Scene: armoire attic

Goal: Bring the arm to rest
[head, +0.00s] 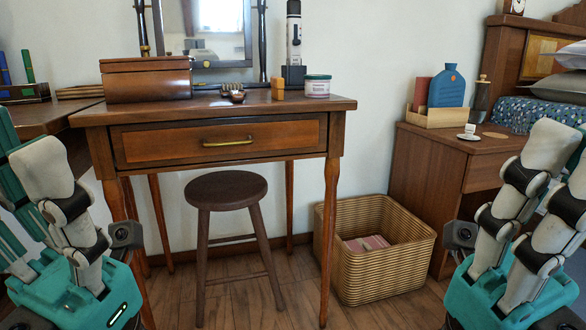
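My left gripper (42,165) is at the lower left, with its fingers pointing up. The fingers are extended and apart, and nothing shows between them. It is in front of the dark wooden side table. My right gripper (550,170) is at the lower right, in front of the nightstand and bed. Its visible fingers are also extended upward and hold nothing visible. Part of it is cut off by the frame edge. Both grippers have teal bodies, pale finger pads and dark joints, and both appear open.
A wooden dressing table (95,115) with a shut drawer stands ahead, a stool (228,188) under it. A wicker basket (385,275) stands on the floor to its right. A nightstand (430,170) is beside the bed (505,65).

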